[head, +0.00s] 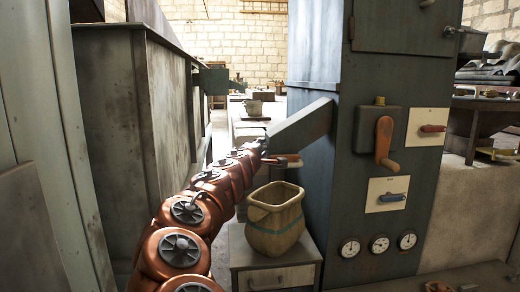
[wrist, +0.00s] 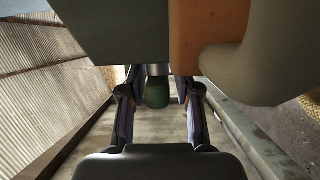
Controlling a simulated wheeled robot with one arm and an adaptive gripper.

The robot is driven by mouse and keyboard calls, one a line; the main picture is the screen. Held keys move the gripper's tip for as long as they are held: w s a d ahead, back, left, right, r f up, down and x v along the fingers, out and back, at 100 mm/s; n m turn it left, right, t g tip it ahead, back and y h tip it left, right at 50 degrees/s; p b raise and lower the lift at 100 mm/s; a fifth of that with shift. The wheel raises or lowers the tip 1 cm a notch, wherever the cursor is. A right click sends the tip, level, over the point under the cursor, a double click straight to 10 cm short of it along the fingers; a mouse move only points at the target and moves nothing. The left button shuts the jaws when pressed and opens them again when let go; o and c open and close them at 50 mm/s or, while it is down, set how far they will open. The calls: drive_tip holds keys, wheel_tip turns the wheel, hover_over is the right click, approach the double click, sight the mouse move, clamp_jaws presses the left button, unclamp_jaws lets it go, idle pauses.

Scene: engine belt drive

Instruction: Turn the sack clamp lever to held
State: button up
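In the wrist view my gripper (wrist: 160,108) is open. Its fingers stand on either side of a dark green rounded grip (wrist: 157,93) on a short metal shaft, with a gap visible on both sides. I cannot tell the grip's depth between the fingers, nor confirm that it is the clamp lever. In the head view my copper arm reaches up to the lower end of the grey sloping chute (head: 300,130), where my fingers are hard to make out. A small brown-orange part (head: 287,160) shows below the chute. A tan open sack (head: 275,218) stands upright beneath.
The sack stands on a small grey cabinet (head: 275,278). The grey machine column (head: 345,215) carries an orange crank (head: 384,140), a red handle (head: 433,128), a blue handle (head: 388,197) and dials. A large grey bin (head: 125,120) stands close left of my arm.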

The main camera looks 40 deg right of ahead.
drive_tip(key=shift+o, duration=0.8)
drive_tip(key=shift+w+a, duration=0.1)
drive_tip(key=shift+r, duration=0.1)
drive_tip(key=shift+s+a, duration=0.25)
drive_tip(key=shift+a, duration=0.3)
drive_tip(key=v, duration=1)
drive_tip(key=shift+s+a, duration=0.3)
drive_tip(key=shift+s, duration=0.05)
